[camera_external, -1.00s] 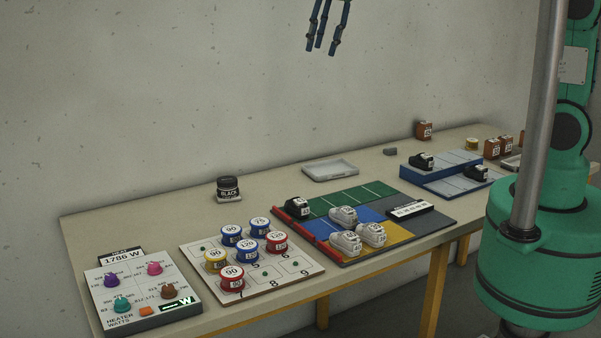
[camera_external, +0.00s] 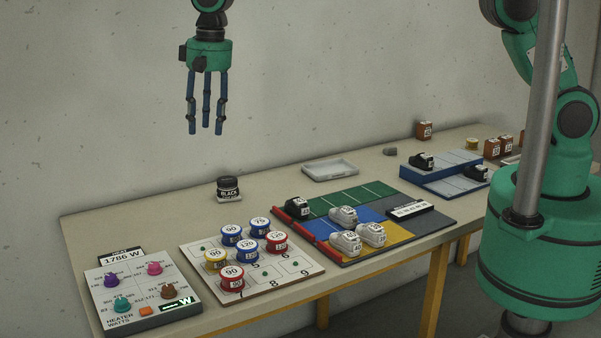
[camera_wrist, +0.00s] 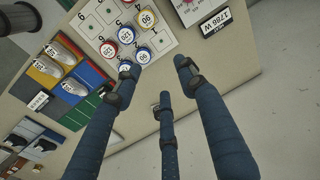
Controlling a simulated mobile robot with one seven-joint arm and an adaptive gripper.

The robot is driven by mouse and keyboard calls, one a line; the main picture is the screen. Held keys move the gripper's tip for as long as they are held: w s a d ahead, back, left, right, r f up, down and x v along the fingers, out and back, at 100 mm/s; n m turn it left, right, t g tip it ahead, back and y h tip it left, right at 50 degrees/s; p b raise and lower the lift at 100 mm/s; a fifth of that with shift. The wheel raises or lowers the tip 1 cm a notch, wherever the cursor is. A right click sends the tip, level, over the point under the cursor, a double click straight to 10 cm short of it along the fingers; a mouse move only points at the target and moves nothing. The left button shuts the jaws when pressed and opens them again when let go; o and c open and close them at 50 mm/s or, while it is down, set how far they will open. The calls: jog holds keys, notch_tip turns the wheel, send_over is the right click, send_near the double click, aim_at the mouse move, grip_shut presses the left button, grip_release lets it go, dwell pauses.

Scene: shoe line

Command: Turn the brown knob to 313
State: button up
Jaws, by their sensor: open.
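The brown knob (camera_external: 168,291) stands at the right of the heater panel (camera_external: 135,322) on the near left end of the table. Its exact setting is too small to read. Purple (camera_external: 111,280), pink (camera_external: 154,268) and teal (camera_external: 121,304) knobs share the panel. A display (camera_external: 122,258) at its back reads 1786 W. My gripper (camera_external: 206,130) hangs fingers down, high above the table near the wall, open and empty, far from the knob. In the wrist view its three blue fingers (camera_wrist: 155,85) are spread. The panel's display (camera_wrist: 215,24) shows there; the brown knob does not.
Right of the panel is a white numbered board (camera_external: 300,291) with several red, blue and yellow round weights. The air around my gripper is free.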

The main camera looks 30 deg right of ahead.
jog(key=s+a+f, duration=0.7)
jog(key=a+f, duration=0.2)
jog(key=a, duration=0.2)
jog(key=h+p, duration=0.1)
jog(key=p, duration=0.1)
send_over(168, 287)
notch_tip(168, 287, down, 7)
jog(key=shift+a+g, duration=0.1)
jog(key=shift+g, duration=0.3)
notch_tip(168, 287, down, 14)
jog(key=shift+r, duration=0.15)
grip_shut()
